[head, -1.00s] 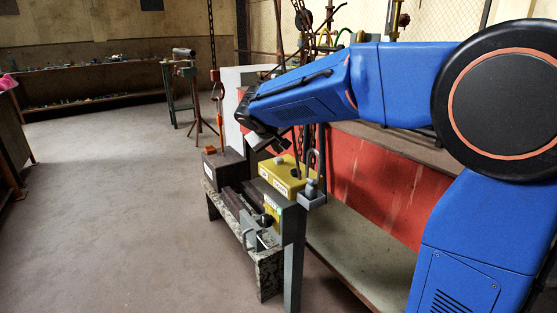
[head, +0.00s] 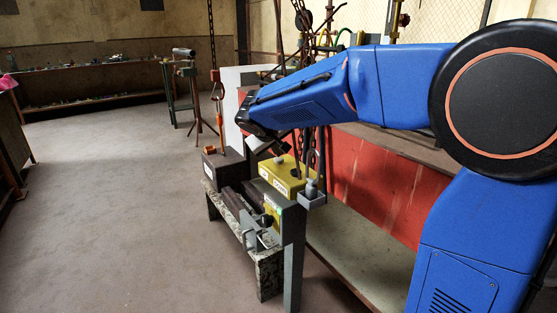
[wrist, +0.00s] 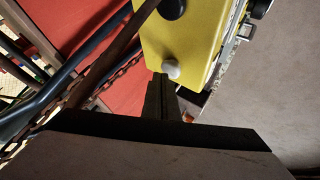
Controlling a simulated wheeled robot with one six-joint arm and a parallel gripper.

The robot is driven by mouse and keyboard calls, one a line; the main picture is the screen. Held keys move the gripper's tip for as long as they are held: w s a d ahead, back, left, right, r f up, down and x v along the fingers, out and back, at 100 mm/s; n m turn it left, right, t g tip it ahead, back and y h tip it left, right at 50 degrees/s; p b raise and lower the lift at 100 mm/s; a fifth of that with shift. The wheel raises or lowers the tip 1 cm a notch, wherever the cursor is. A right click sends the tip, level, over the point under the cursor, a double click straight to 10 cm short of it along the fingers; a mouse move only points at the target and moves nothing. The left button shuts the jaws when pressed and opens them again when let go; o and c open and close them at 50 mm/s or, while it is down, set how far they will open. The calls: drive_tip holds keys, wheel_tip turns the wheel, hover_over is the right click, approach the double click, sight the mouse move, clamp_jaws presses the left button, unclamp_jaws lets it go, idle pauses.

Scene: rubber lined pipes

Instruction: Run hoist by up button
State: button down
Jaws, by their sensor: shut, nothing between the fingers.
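A yellow control box (head: 286,178) stands on a grey post in the head view, with a pale button (head: 279,160) and a black button (head: 295,173) on top. Its small labels are too small to read surely. In the wrist view the yellow box (wrist: 190,40) fills the top middle, with the white button (wrist: 171,69) nearest me and the black button (wrist: 173,8) farther off. My gripper (head: 272,149) is shut and empty, tilted down just above the pale button. Its dark fingers (wrist: 162,92) point at that button; I cannot tell whether they touch it.
An orange hook (head: 218,85) hangs on a chain at the left. Hanging chains (head: 308,150) and rods pass close beside the box. A low bench (head: 265,270) with a clamp stands in front, and a red-sided workbench (head: 380,185) behind. The floor at left is clear.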

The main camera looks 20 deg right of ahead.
sight(277, 161)
drive_tip(key=shift+f, duration=0.45)
idle(0.5)
drive_tip(key=shift+r, duration=0.95)
drive_tip(key=shift+r, duration=2.5)
